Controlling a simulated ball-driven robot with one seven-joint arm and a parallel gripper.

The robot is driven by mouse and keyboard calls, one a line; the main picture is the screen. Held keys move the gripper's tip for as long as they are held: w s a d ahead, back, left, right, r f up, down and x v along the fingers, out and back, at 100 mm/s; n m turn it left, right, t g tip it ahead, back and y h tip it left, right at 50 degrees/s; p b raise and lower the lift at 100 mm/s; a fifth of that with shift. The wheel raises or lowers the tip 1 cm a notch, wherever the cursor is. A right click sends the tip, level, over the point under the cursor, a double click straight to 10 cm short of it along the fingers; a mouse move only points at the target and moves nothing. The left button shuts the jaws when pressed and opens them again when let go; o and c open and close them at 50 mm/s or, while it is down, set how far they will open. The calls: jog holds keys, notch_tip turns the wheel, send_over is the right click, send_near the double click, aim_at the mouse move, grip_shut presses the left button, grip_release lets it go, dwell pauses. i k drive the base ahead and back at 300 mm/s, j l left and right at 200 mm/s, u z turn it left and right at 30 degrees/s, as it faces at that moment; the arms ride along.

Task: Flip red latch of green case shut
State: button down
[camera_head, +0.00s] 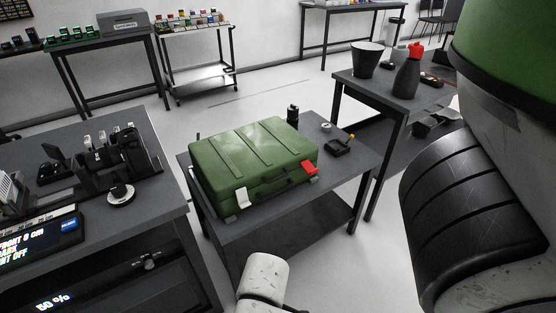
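The green case (250,162) lies flat with its lid down on a small dark table (345,172). Its front side faces me at an angle. The red latch (310,169) is at the right end of the front side and appears to stick out from the case. A white latch (243,197) is nearer the left end of the front side, and a dark handle lies between them. My gripper is not in view. A white rounded part of my own body shows at the bottom middle, below the case.
A workbench (150,190) with instruments stands close on the left. Small dark items lie on the case's table, right of the case. Floor between the tables is clear.

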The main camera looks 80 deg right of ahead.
aim_at(307, 165)
jog(key=z, duration=1.75)
